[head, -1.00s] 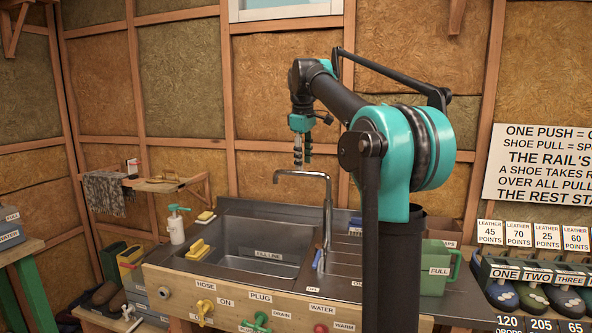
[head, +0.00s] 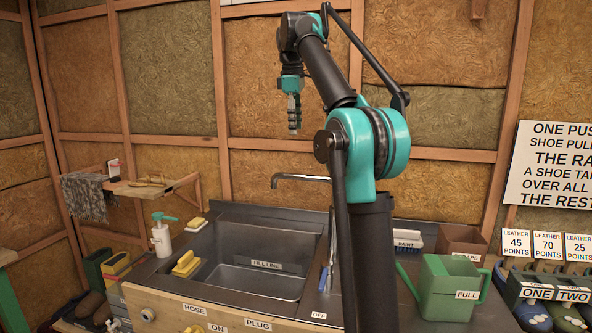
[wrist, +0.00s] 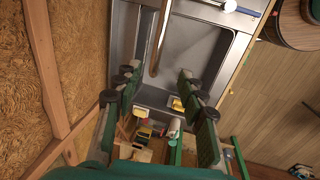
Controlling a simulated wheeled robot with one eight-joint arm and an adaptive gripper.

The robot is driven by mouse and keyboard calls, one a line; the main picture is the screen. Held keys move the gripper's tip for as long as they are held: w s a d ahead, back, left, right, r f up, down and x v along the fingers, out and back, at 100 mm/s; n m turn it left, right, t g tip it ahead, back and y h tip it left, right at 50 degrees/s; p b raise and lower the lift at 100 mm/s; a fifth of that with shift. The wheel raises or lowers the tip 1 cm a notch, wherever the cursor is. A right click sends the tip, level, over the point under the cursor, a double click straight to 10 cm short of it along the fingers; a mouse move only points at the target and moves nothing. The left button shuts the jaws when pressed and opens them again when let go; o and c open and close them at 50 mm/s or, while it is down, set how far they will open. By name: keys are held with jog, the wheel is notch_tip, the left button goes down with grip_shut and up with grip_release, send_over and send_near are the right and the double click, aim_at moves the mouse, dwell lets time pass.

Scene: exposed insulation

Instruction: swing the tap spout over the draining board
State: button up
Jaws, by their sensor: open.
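The tap spout (head: 298,178) is a dark metal tube lying level above the sink (head: 262,282), its bent tip pointing left in the head view. My arm hides its right end and riser. In the wrist view the spout (wrist: 159,38) runs down from the top edge over the basin. The draining board (head: 410,318), right of the sink, is mostly hidden by my arm and a green can. My gripper (head: 294,128) points down, above and apart from the spout. In the wrist view my gripper (wrist: 157,82) shows its fingers spread, with nothing between them.
The green watering can (head: 450,290) stands on the steel top at right, before a brown box (head: 463,240). A soap bottle (head: 162,235) and yellow sponges (head: 187,264) sit at the sink's left. The insulated wall (head: 262,95) stands close behind. The air over the basin is clear.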

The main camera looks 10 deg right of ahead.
jog(key=w+f, duration=0.1)
jog(key=f, duration=0.4)
jog(key=w+d+f, duration=0.1)
jog(key=f, duration=0.5)
jog(key=w+f, duration=0.1)
jog(key=f, duration=0.5)
jog(key=shift+w+d, duration=0.15)
grip_shut()
